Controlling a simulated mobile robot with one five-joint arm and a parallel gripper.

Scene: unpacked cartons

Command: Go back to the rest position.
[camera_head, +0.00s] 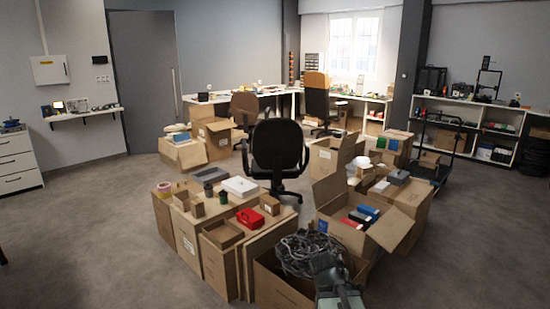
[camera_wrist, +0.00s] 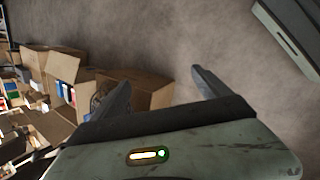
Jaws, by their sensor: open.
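My gripper shows in the wrist view (camera_wrist: 160,88), with its two dark fingers spread wide apart and nothing between them but grey floor and part of a carton. In the head view my grey-green arm (camera_head: 335,283) reaches up from the bottom edge, right of the middle. It overlaps the open carton of coiled cable (camera_head: 305,252). The fingertips are hard to make out there.
An open carton with red and blue boxes (camera_head: 340,228) stands just right of the cable. Closed cartons (camera_head: 205,262) bear a red case (camera_head: 249,218) and a white box (camera_head: 240,187). A black office chair (camera_head: 278,150) stands behind. Floor at the left (camera_head: 90,240) is clear.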

